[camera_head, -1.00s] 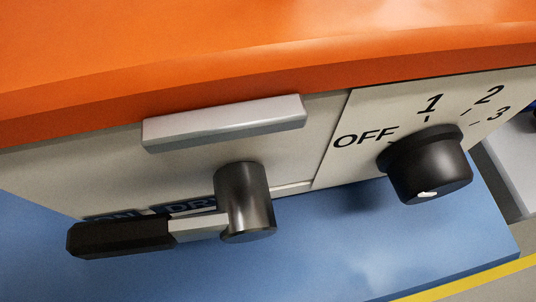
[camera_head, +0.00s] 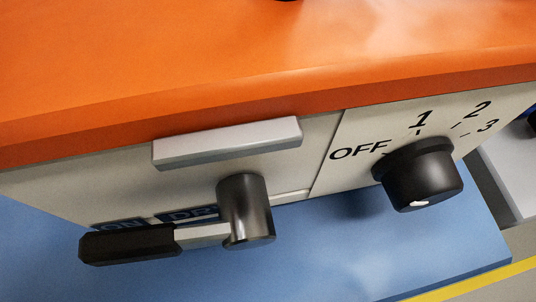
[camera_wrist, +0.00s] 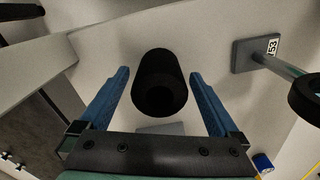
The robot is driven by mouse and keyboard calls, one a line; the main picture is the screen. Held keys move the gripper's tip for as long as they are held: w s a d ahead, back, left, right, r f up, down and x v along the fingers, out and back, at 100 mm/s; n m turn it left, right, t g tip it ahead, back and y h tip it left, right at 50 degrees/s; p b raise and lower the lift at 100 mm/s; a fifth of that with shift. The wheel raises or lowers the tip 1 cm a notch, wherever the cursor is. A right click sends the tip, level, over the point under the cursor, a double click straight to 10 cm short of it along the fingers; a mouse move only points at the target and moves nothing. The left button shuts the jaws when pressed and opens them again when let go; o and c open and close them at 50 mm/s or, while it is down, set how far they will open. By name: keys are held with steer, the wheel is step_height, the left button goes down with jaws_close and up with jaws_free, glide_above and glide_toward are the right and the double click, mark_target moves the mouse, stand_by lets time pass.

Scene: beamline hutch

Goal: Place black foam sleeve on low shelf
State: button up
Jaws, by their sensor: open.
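The black foam sleeve (camera_wrist: 160,70) is a short, thick dark cylinder with a hole in its near end. In the wrist view it lies between and slightly ahead of the blue fingers of my gripper (camera_wrist: 159,76). The gripper is open, with a visible gap on each side of the sleeve. Whether the sleeve rests on the pale surface (camera_wrist: 105,45) behind it is hard to tell. The head view shows neither the gripper nor the sleeve. I cannot identify the low shelf in either view.
The head view shows an orange top (camera_head: 230,75) over a pale panel with a grey handle (camera_head: 228,143), a black-gripped lever (camera_head: 130,245) and a black knob (camera_head: 420,175). In the wrist view, a plate marked 153 (camera_wrist: 250,55) carries a rod ending in a black ring (camera_wrist: 306,98) at right.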

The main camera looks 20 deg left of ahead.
step_height(320, 180, up, 6)
steer(key=p, duration=0.2)
steer(key=shift+r+p, duration=0.2)
steer(key=shift+p, duration=0.1)
steer(key=shift+f, duration=0.1)
